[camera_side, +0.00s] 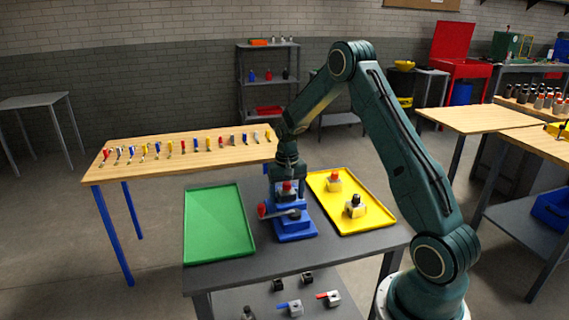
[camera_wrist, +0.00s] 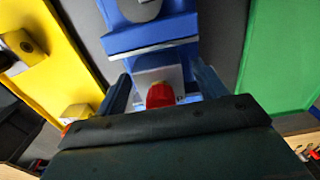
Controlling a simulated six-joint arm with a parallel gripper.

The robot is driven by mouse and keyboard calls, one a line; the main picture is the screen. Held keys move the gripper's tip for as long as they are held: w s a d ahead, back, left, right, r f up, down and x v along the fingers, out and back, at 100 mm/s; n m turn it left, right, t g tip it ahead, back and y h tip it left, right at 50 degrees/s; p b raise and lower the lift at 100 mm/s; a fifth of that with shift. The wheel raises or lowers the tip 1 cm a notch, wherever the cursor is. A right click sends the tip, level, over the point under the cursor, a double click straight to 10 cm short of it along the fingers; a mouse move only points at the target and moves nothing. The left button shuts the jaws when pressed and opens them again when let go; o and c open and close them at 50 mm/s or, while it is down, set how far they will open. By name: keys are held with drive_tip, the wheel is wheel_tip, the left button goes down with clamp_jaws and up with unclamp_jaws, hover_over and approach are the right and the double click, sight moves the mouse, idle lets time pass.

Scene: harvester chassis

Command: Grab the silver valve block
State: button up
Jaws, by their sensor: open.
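The silver valve block (camera_wrist: 150,77), with a red knob on top, sits in the blue fixture (camera_side: 296,232) on the dark table. In the side view the block (camera_side: 286,194) is partly hidden under my gripper (camera_side: 286,179). My gripper points down over it. In the wrist view my gripper (camera_wrist: 161,86) is open, with one finger on each side of the block and its red knob. I cannot tell whether the fingers touch it.
A yellow tray (camera_side: 328,207) on the right holds a brass-coloured block with a red knob (camera_side: 334,183) and one with a black knob (camera_side: 355,207). An empty green tray (camera_side: 217,222) lies left. A red-ended lever (camera_side: 265,211) juts from the fixture.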

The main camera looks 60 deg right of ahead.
sight(287, 185)
drive_tip(key=shift+r, duration=0.1)
drive_tip(key=c, duration=1.3)
wheel_tip(287, 185, up, 20)
idle(0.6)
